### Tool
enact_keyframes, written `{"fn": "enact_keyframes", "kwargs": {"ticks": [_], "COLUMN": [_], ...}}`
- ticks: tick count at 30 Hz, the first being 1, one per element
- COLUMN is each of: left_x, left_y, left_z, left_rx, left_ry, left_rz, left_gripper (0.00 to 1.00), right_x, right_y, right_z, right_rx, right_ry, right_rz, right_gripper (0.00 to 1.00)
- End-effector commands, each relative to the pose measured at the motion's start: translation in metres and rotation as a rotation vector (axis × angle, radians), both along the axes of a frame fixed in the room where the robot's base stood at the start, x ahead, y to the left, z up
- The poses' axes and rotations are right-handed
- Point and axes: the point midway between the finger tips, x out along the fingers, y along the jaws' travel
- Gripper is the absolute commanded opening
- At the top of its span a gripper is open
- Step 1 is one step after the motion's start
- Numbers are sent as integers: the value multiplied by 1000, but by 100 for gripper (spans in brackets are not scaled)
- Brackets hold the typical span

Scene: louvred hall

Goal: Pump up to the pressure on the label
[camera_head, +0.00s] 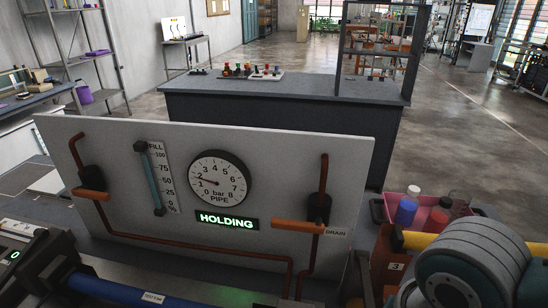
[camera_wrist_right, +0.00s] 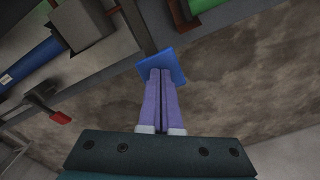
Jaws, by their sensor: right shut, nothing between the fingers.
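A white panel (camera_head: 105,150) carries a round gauge (camera_head: 219,181) marked in bar, labelled PIPE. Its needle points left, near 2. A lit green sign (camera_head: 227,219) below reads HOLDING. A FILL tube (camera_head: 150,178) stands left of the gauge. An orange handle (camera_head: 92,194) is on the left pipe, and another (camera_head: 298,226) is beside the DRAIN label (camera_head: 337,233). In the right wrist view my right gripper (camera_wrist_right: 163,73) is shut and empty, its tips over a blue square piece (camera_wrist_right: 178,58); contact cannot be told. My left gripper is not in view. No target pressure is readable.
A blue bar (camera_head: 130,290) with a small label lies in front of the panel. A pink bin (camera_head: 381,211) with bottles stands at the right, near an orange block (camera_head: 387,267) marked 3. A grey bench (camera_head: 280,107) stands behind. Open floor lies at the right.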

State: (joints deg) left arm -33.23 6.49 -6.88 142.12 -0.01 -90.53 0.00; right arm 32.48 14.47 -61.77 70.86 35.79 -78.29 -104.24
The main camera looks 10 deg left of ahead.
Motion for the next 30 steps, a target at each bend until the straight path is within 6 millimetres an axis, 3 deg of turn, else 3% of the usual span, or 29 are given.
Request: {"fn": "enact_keyframes", "kwargs": {"ticks": [1,18,23,30], "left_x": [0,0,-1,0], "left_y": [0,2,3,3], "left_z": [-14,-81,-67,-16], "left_rx": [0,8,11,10], "left_ry": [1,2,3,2], "left_rz": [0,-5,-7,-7], "left_gripper": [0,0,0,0], "right_x": [-1,-3,-2,-1], "right_y": [0,0,0,0], "right_z": [-15,-92,-77,-24], "right_rx": [-1,0,0,0], "right_ry": [0,1,1,-1], "right_rz": [0,1,1,0], "right_gripper": [0,0,0,0]}}
